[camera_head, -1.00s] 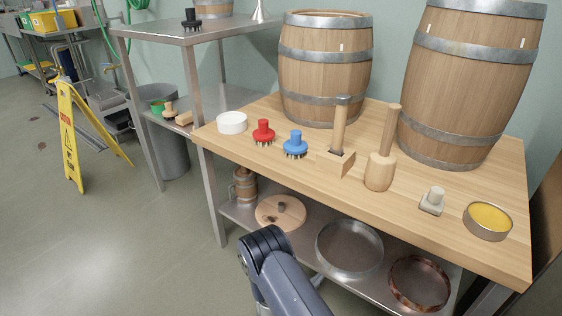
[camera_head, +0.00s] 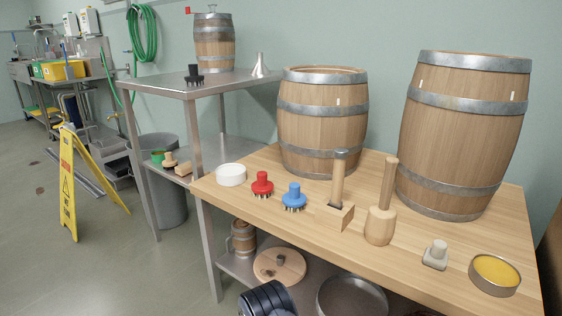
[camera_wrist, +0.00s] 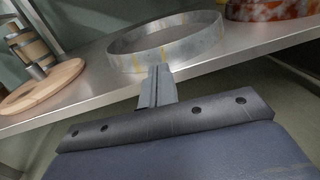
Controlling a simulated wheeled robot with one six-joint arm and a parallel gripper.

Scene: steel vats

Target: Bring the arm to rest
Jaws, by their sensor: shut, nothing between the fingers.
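My gripper (camera_wrist: 157,84) shows in the wrist view, its two grey fingers closed together with nothing between them. It points towards the steel lower shelf (camera_wrist: 85,113), with a steel hoop (camera_wrist: 170,48) lying just beyond the fingertips. I cannot tell the exact gap between fingers and shelf edge. In the head view, only a dark part of my arm (camera_head: 266,299) shows at the bottom edge, in front of the lower shelf; my gripper is hidden there.
The wooden workbench (camera_head: 330,240) carries two large barrels (camera_head: 322,120), brushes, mallets and a yellow tin (camera_head: 495,272). Below are a round wooden lid (camera_head: 280,265) and a small keg (camera_head: 243,238). A yellow floor sign (camera_head: 68,185) stands left. The floor between is clear.

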